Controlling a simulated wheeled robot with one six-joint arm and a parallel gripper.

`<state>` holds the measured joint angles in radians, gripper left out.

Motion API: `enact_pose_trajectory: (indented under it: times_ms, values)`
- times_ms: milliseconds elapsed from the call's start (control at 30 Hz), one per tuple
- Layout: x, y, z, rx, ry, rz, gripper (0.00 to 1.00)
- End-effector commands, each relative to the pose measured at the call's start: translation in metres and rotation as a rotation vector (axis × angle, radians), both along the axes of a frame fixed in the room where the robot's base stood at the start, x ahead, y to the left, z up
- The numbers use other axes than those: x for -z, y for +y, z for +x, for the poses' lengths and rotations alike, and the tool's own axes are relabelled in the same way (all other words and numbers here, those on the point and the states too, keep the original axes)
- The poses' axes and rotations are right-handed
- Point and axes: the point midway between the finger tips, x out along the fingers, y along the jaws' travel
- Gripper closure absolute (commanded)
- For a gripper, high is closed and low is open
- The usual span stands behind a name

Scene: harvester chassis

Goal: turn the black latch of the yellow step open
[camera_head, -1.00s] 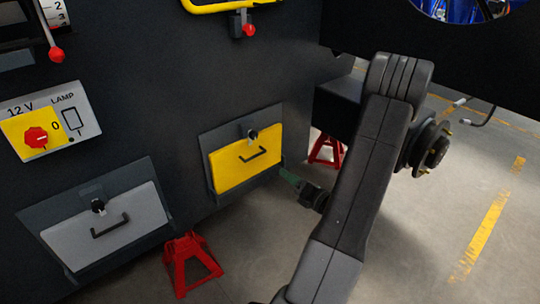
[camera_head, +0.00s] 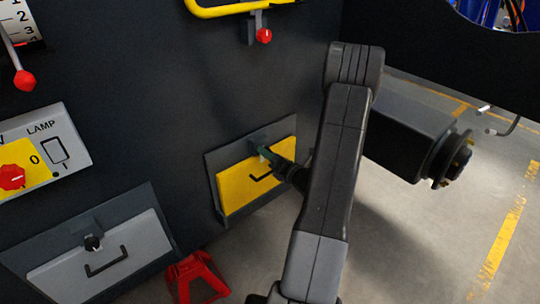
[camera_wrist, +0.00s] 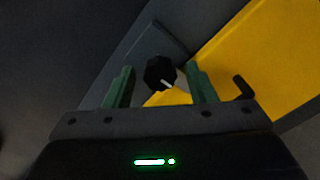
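The yellow step (camera_head: 234,185) is a yellow panel with a black handle (camera_head: 262,176), set in a grey frame low on the dark chassis wall. In the wrist view its yellow face (camera_wrist: 270,55) fills the right side. The black latch (camera_wrist: 160,72) is a dark knob with a white mark, seen between my gripper's two green fingers. My gripper (camera_wrist: 161,88) is open, with a gap on both sides of the knob. In the head view my gripper (camera_head: 268,156) is at the top of the yellow step and covers most of the latch.
A grey step (camera_head: 110,255) with its own black latch (camera_head: 92,242) is at lower left. A red stand (camera_head: 195,277) is on the floor below. A red-knobbed lever (camera_head: 264,36) and yellow rail (camera_head: 230,9) are above. Open floor (camera_head: 430,245) lies to the right.

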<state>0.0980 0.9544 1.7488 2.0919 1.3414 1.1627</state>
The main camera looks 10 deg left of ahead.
Motion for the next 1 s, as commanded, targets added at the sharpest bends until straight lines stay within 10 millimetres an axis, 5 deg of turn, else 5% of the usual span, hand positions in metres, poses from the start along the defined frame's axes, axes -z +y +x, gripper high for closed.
enact_pose_trajectory:
  times_ms: [33,200,567,1000]
  values:
    - [0.0,-0.0001,-0.0001,0.0,0.0,0.0,0.6]
    - [0.0,-0.0002,-0.0001,0.0,0.0,0.0,0.91]
    - [0.0022,-0.0001,-0.0002,-0.001,-0.045,-0.034,0.91]
    - [0.0052,0.0,-0.0001,-0.001,-0.315,-0.243,0.91]
